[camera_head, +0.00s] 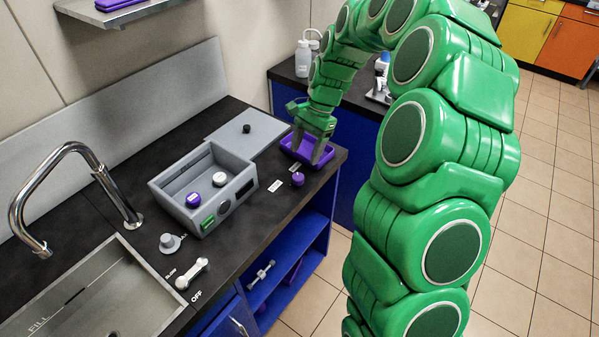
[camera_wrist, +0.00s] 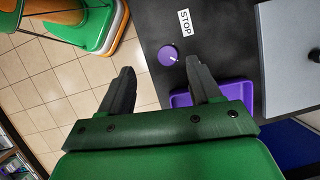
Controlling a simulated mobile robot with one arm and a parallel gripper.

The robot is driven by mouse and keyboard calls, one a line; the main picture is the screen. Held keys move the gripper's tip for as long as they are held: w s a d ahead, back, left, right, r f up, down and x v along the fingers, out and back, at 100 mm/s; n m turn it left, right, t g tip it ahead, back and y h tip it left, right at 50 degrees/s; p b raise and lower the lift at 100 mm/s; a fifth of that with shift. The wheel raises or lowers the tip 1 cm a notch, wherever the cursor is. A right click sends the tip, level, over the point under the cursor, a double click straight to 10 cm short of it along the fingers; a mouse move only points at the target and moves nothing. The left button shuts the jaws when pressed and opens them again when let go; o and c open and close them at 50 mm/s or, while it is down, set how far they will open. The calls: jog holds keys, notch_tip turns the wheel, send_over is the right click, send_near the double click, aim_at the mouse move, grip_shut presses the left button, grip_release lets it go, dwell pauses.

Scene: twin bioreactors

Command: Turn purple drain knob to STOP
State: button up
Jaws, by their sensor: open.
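The purple drain knob (camera_head: 297,179) stands on the dark counter near its front edge. It also shows in the wrist view (camera_wrist: 169,55), with a light pointer mark on its top. A white STOP label (camera_wrist: 185,22) lies beside it on the counter. In the head view two white labels lie near the knob, too small to read. My gripper (camera_head: 312,150) is over the purple tray (camera_head: 327,157), behind the knob. In the wrist view my gripper (camera_wrist: 158,75) is open and empty, its right finger close to the knob in the picture; I cannot tell whether they touch.
A grey box (camera_head: 164,196) with white and purple-sided round items stands left of the knob. A grey lid (camera_head: 226,134) with a black handle lies behind it. A sink (camera_head: 120,300), tap (camera_head: 75,150) and white OFF lever (camera_head: 192,273) are at the left.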

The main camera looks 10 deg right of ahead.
aim_at(298, 176)
jog(key=shift+m, duration=0.4)
jog(key=shift+w+d+f+x, duration=0.15)
jog(key=shift+w+x, duration=0.15)
jog(key=shift+x, duration=1.25)
jog(key=shift+w+d+f+x, duration=0.1)
jog(key=shift+w+d+x, duration=0.2)
jog(key=shift+x, duration=1.2)
jog(key=shift+w+d+f+x, duration=0.15)
jog(key=shift+w+x, duration=0.2)
jog(key=shift+x, duration=1.2)
jog(key=shift+a, duration=0.1)
jog(key=c, duration=1)
jog(key=shift+c, duration=0.2)
